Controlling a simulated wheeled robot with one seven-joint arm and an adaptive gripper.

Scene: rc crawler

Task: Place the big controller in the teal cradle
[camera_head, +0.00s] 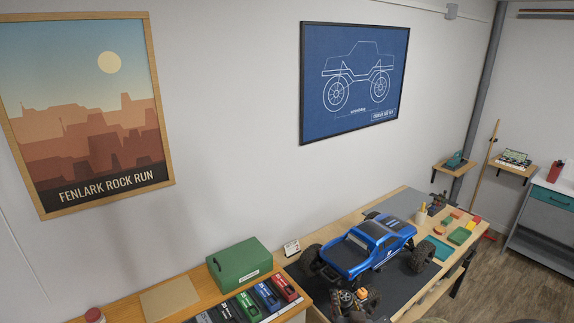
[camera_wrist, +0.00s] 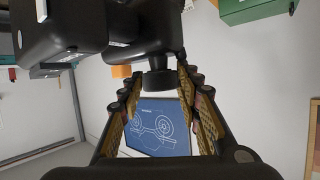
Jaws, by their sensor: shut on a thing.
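The big controller (camera_wrist: 65,30) is a bulky dark body at the top left of the wrist view, partly cut off by the frame. My gripper (camera_wrist: 160,78) is shut on its dark narrow part, with a finger on each side. In the head view my gripper and the held controller cannot be clearly made out. A teal item (camera_head: 456,159) stands on a small wall shelf at the right of the head view. A flat teal piece (camera_head: 438,248) lies on the workbench right of the truck. I cannot tell for certain which is the cradle.
A blue toy truck (camera_head: 372,243) stands on a dark mat on the workbench. Left of it are a green box (camera_head: 239,265) and a row of coloured items (camera_head: 268,296). Small blocks (camera_head: 459,235) lie on the right. A second wall shelf (camera_head: 514,167) holds items.

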